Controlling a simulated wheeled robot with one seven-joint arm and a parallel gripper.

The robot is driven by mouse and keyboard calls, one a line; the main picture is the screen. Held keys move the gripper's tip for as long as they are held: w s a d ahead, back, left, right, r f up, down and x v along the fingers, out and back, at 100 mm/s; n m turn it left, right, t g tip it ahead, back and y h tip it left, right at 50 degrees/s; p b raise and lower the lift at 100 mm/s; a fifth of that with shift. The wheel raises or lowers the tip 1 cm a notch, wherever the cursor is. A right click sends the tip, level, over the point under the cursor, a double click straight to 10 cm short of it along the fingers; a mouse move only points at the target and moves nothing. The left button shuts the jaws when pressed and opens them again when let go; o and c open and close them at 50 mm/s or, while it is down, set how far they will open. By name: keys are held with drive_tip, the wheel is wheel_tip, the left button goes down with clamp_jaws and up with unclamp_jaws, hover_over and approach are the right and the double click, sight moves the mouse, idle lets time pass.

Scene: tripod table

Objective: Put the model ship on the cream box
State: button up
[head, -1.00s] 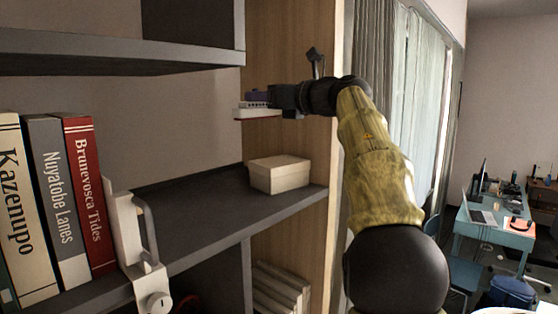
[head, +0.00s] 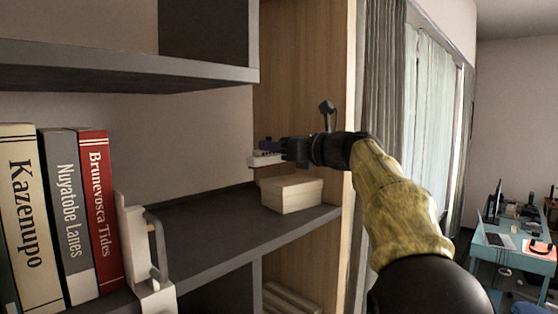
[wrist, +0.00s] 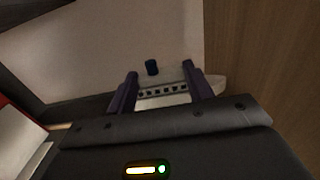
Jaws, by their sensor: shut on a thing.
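The model ship (head: 262,160) is small, with a white hull and a dark part on top. My gripper (head: 280,151) is shut on it and holds it just above the back left part of the cream box. In the wrist view the ship (wrist: 165,93) sits between the two purple fingers of my gripper (wrist: 166,90), with a row of dark windows and a dark funnel showing. The cream box (head: 292,195) stands on the grey shelf near its right end, lid up. A small gap seems to show between hull and lid; contact is hard to tell.
Several upright books (head: 62,215) and a white bookend (head: 138,245) stand on the left of the shelf (head: 205,230). An upper shelf (head: 120,78) hangs above. A wooden side panel (head: 300,90) is close behind my gripper.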

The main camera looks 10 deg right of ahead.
sight(277, 158)
drive_tip(key=shift+f, duration=1.65)
drive_tip(key=shift+f, duration=0.15)
drive_tip(key=o, duration=1)
drive_tip(key=b+v, duration=0.5)
drive_tip(key=v, duration=0.7)
